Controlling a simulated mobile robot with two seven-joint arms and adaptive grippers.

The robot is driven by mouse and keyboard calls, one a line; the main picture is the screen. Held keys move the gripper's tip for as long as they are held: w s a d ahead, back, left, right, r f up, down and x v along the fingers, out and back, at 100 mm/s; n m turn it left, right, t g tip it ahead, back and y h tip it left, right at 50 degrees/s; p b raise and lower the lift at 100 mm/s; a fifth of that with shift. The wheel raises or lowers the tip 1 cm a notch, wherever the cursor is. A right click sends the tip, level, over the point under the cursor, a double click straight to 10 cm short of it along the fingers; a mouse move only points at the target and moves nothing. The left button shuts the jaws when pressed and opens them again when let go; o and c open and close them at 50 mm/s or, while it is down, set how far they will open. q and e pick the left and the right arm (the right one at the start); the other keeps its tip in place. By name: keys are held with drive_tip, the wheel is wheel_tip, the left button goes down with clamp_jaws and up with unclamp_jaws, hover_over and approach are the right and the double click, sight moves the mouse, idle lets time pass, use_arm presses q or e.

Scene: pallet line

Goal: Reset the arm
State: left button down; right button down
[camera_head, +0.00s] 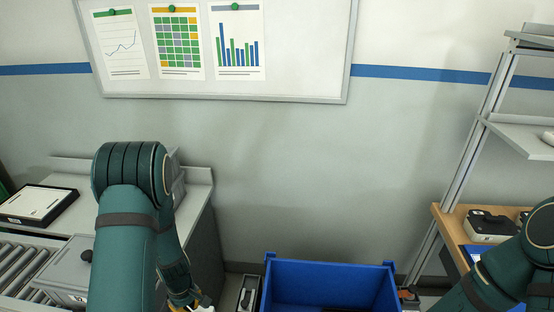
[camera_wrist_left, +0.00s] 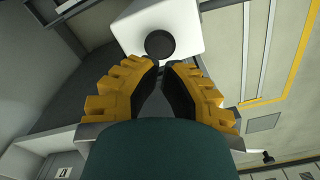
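My left arm hangs down in front of the grey bench. Its gripper (camera_head: 181,301) is at the bottom edge of the head view, mostly cut off. In the left wrist view its yellow-and-black fingers (camera_wrist_left: 162,68) come close together at the tips. A white box-shaped thing with a round black knob (camera_wrist_left: 160,43) shows just past the tips. I cannot tell whether the fingers touch or grip it. My right arm enters at the lower right of the head view, and its gripper is out of frame.
A blue bin (camera_head: 330,287) stands at the bottom centre. At the left are a grey bench (camera_head: 192,176), a roller conveyor (camera_head: 22,267) and a grey box with a black knob (camera_head: 68,272). A wooden table (camera_head: 450,235) and shelf frame stand at the right. The wall between is clear.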

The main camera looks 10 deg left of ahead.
use_arm(q)
drive_tip(key=s+d+f+m+h+b, duration=0.1)
drive_tip(key=d+f+m+b, duration=0.2)
drive_tip(key=d, duration=0.5)
drive_tip(key=s+d+f+m+t+h+b, duration=0.1)
drive_tip(key=s+d+f+m+b, duration=0.1)
drive_tip(key=d, duration=0.6)
drive_tip(key=s+d+f+m+t+h+b, duration=0.1)
drive_tip(key=s+d+f+m+h+b, duration=0.1)
drive_tip(key=d+m, duration=0.4)
drive_tip(key=d+f+b, duration=0.1)
drive_tip(key=d+b, duration=0.1)
drive_tip(key=shift+s+d+f, duration=0.2)
drive_tip(key=shift+d+f, duration=0.1)
drive_tip(key=shift+f, duration=0.15)
